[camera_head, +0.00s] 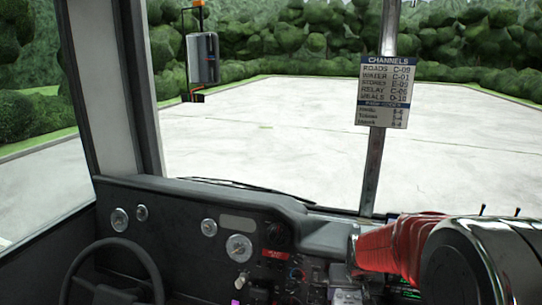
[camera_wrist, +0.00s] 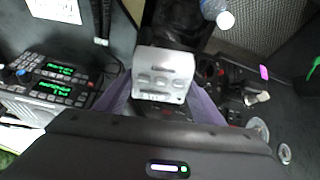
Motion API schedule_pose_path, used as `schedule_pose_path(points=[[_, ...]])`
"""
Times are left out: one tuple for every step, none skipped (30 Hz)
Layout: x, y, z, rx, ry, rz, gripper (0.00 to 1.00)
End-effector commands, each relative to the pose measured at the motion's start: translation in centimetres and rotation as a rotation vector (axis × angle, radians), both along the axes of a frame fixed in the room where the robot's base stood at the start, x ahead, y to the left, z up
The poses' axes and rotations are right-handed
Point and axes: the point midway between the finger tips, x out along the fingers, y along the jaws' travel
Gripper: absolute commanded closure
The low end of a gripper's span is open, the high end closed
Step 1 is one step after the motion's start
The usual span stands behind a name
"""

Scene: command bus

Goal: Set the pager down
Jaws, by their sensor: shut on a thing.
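The pager (camera_wrist: 164,72) is a light grey box with a small label and several buttons, in the upper middle of the wrist view. My gripper (camera_wrist: 163,92) has purple fingers on both sides of the pager and is shut on it. The fingers cover the pager's sides, and its underside is hidden. I cannot tell whether it touches anything below.
Radio units (camera_wrist: 50,90) with green displays lie left in the wrist view. A bottle (camera_wrist: 217,12) is at the top. The dark dashboard (camera_head: 180,215) carries gauges and a steering wheel (camera_head: 112,265). A channels card (camera_head: 384,92) hangs on the window post.

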Motion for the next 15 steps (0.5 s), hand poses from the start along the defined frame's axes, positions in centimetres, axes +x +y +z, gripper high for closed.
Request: schedule_pose_path(points=[[0.2, 1.6, -0.2, 0.000, -0.001, 0.030, 0.74], [0.3, 2.3, -0.4, 0.000, -0.001, 0.043, 0.74], [0.3, 3.3, -0.5, 0.000, 0.000, 0.060, 0.74], [0.3, 3.8, -0.7, 0.000, 0.000, 0.070, 0.74], [0.2, 4.3, -0.8, -0.001, 0.000, 0.080, 0.74], [0.2, 4.9, -0.9, 0.000, 0.000, 0.091, 0.74], [0.2, 5.3, -0.9, 0.000, 0.000, 0.096, 0.74], [0.2, 5.5, -0.9, 0.000, 0.000, 0.101, 0.74], [0.2, 5.8, -0.9, 0.000, -0.001, 0.105, 0.74], [0.2, 5.9, -0.9, 0.000, -0.001, 0.108, 0.74], [0.2, 6.0, -0.9, 0.000, -0.001, 0.109, 0.74], [0.2, 6.0, -0.9, 0.000, -0.001, 0.110, 0.74], [0.3, 6.0, -0.9, 0.000, -0.001, 0.110, 0.74], [0.3, 6.0, -0.9, 0.000, -0.001, 0.109, 0.74], [0.2, 6.0, -0.9, 0.000, -0.001, 0.109, 0.74]])
